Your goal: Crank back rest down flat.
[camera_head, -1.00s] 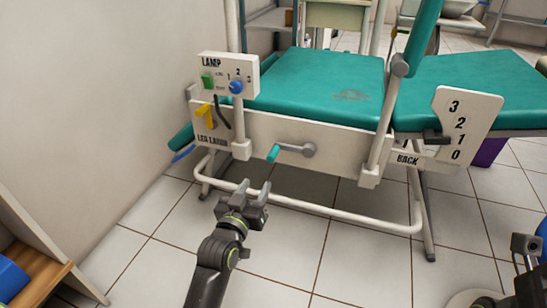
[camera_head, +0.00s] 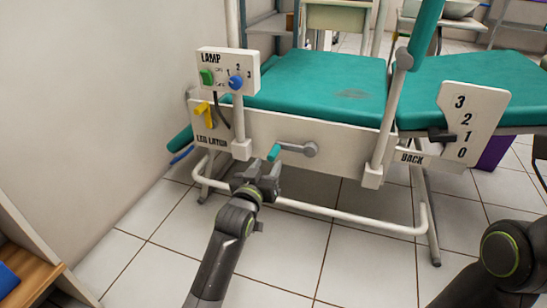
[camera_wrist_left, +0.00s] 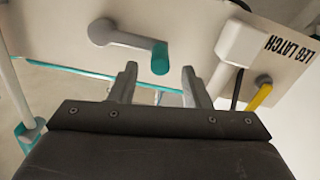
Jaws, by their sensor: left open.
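The crank (camera_head: 297,150) is a grey arm with a teal grip (camera_head: 274,152) on the white side panel of the dental chair. My left gripper (camera_head: 258,170) is open and empty, just below and left of the teal grip. In the left wrist view, the teal grip (camera_wrist_left: 160,58) shows beyond and between the fingertips (camera_wrist_left: 158,78); contact cannot be told. The white BACK scale (camera_head: 483,100) reads 3 to 0, with a dark pointer (camera_head: 440,135) roughly level with the 1. My right gripper is out of view.
A LAMP box (camera_head: 228,70) with a green switch and blue knob sits above the panel. The yellow LEG LATCH lever (camera_head: 202,109) is left of the crank. A white floor rail (camera_head: 340,215) runs below the panel. A wall closes the left side.

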